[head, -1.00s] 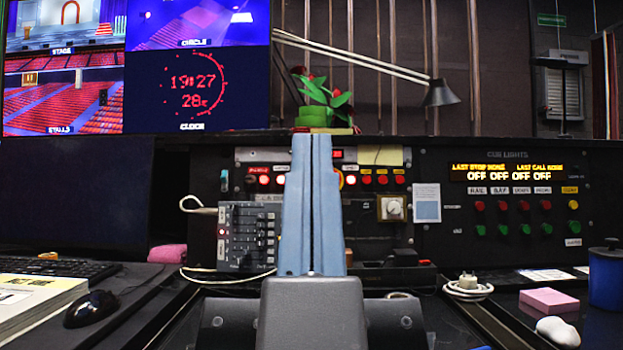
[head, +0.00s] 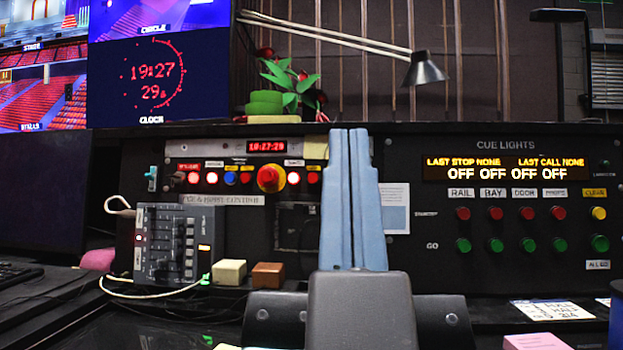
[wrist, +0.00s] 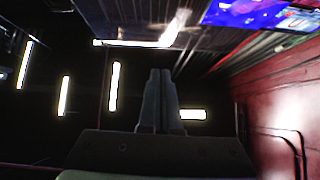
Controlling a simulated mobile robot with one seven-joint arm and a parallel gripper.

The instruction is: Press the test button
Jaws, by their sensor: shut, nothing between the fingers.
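My gripper (head: 349,132) is shut and empty, pointing up in front of the console in the head view. It also shows in the wrist view (wrist: 162,73), where no button is in sight. Left of it, a row of small buttons (head: 230,178) runs along the left panel with a big red knob on a yellow ring (head: 270,178). Right of it, the cue lights panel has red buttons (head: 495,213), a yellow button (head: 599,213) and green buttons (head: 495,245). I cannot read a test label. My fingers hide part of the console's middle.
A small fader box (head: 178,245) with a cable stands at the left. A cream block (head: 229,272) and a brown block (head: 267,275) sit beside it. A desk lamp (head: 424,68) and plant (head: 290,85) are above the console. Monitors (head: 160,80) fill the upper left.

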